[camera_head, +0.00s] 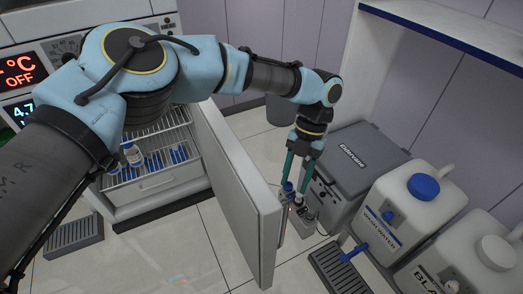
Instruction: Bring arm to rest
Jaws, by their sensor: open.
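My arm reaches across the top of the view from the left, and its wrist bends down at the right. My gripper (294,188) points downward with two teal fingers, open and apart. The fingertips are just above or beside a small grey device (305,223) with dark and blue parts on top. I cannot tell whether they touch it. Nothing is clearly seen held between the fingers.
An open cabinet door (240,195) stands left of my gripper. Bottles (133,156) sit on the cabinet's wire shelf. A grey box (352,165), a wash water canister (405,215) and another white canister (465,260) crowd the right.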

